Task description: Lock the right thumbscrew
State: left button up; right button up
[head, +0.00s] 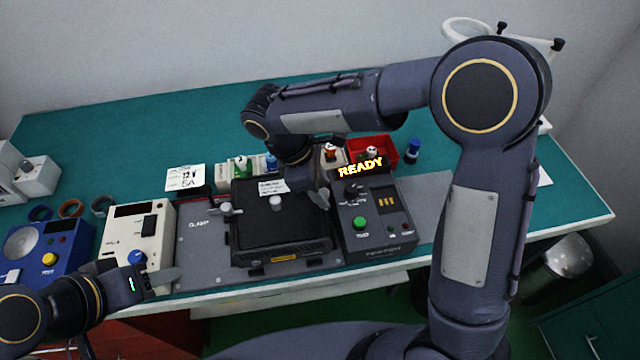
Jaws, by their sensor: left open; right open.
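A black square module (280,236) sits on a grey plate (203,256), with a pale round knob (276,203) near its middle. A small lever with a pale knob (226,208) stands at its left, by the CLAMP lettering. I cannot make out the right thumbscrew; my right gripper and arm cover the module's upper right corner. My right gripper (318,192) points down there, open, with its fingertips partly hidden; contact cannot be told. My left gripper (166,280) is open and empty at the plate's front left, apart from the module.
A dark tester box (374,222) with a lit READY display and green button stands right of the module. A cream power unit (138,236) and blue box (46,250) stand left. A red bin (384,143) and small bottles are behind. The table's back left is clear.

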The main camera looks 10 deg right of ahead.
jog(key=shift+c, duration=0.2)
grip_shut()
jog(key=shift+m, duration=0.3)
jog(key=m, duration=0.2)
jog(key=m+g+p, duration=0.1)
jog(key=shift+w+r+m+g+y, duration=0.1)
jog(key=shift+w+m+g+y, duration=0.05)
jog(key=shift+m+g+y, duration=0.2)
jog(key=m, duration=0.2)
jog(key=m+g+y+p, duration=0.1)
jog(key=m, duration=0.1)
jog(key=shift+w+d+m, duration=0.1)
jog(key=shift+d+m, duration=0.1)
jog(key=shift+m, duration=0.05)
jog(key=m+y, duration=0.1)
jog(key=m, duration=0.1)
jog(key=m+p, duration=0.1)
jog(key=m, duration=0.1)
jog(key=shift+d+m+g+y, duration=0.1)
jog(key=shift+m+g+y, duration=0.2)
jog(key=shift+g+y, duration=0.05)
jog(key=shift+w+d+m+y, duration=0.1)
jog(key=shift+m+y, duration=0.35)
jog(key=shift+m, duration=0.65)
jog(key=shift+d+m+y, duration=0.1)
jog(key=shift+m+y, duration=0.35)
jog(key=shift+m, duration=0.65)
